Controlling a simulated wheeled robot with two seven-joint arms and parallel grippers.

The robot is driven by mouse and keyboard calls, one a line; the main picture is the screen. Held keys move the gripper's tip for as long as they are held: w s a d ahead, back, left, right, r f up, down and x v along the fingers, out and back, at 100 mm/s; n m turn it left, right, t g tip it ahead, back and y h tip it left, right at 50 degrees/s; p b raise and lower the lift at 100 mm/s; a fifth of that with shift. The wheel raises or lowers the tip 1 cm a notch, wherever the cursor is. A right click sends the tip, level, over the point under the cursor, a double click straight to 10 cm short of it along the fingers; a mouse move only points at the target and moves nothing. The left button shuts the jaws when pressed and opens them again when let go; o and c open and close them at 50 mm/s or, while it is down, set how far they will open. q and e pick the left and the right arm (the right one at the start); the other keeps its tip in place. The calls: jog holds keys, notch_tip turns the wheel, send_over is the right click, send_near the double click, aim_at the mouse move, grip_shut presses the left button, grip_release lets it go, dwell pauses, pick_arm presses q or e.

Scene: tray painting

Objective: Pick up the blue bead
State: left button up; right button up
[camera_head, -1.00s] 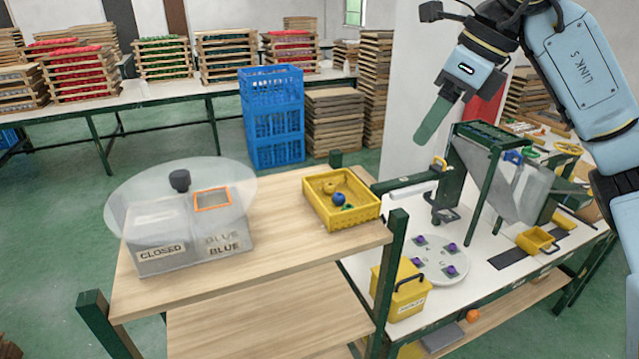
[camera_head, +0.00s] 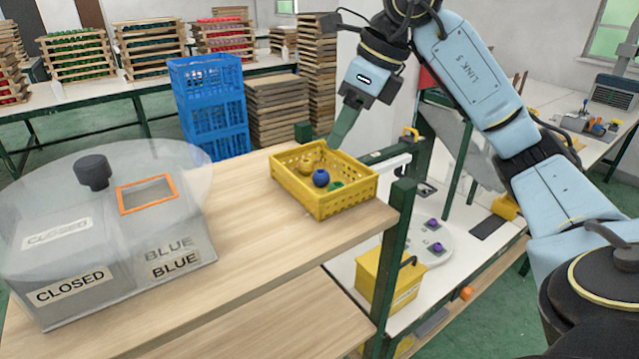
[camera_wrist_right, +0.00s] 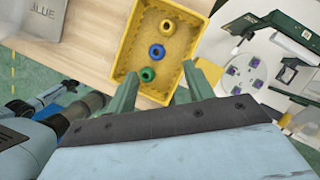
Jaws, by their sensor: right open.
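The blue bead (camera_head: 321,177) lies in the yellow basket (camera_head: 345,207) on the wooden shelf, between a yellow bead (camera_head: 306,166) and a green bead (camera_head: 336,186). In the right wrist view the blue bead (camera_wrist_right: 157,51) sits in the middle of a row, with the yellow bead (camera_wrist_right: 168,27) on one side and the green bead (camera_wrist_right: 148,74) on the other. My right gripper (camera_head: 338,138) hangs just behind the basket. In the wrist view its two green fingers (camera_wrist_right: 160,82) are spread apart near the basket's edge, with nothing between them. My left gripper is not in view.
A grey box (camera_head: 110,262) marked CLOSED and BLUE, under a clear round disc, stands on the shelf left of the basket. A green post (camera_head: 394,230) rises at the shelf's right corner. Bare wood lies between box and basket.

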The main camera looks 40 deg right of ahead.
aim_at(324, 172)
jog(key=x, duration=0.3)
jog(key=shift+w+f, duration=0.15)
jog(key=x, duration=0.3)
jog(key=s+x, duration=0.1)
jog(key=shift+w+a+f, duration=0.15)
jog(key=shift+a+f, duration=0.15)
jog(key=shift+a, duration=0.1)
jog(key=shift+w+f, duration=0.2)
jog(key=shift+f, duration=0.15)
jog(key=c, duration=1)
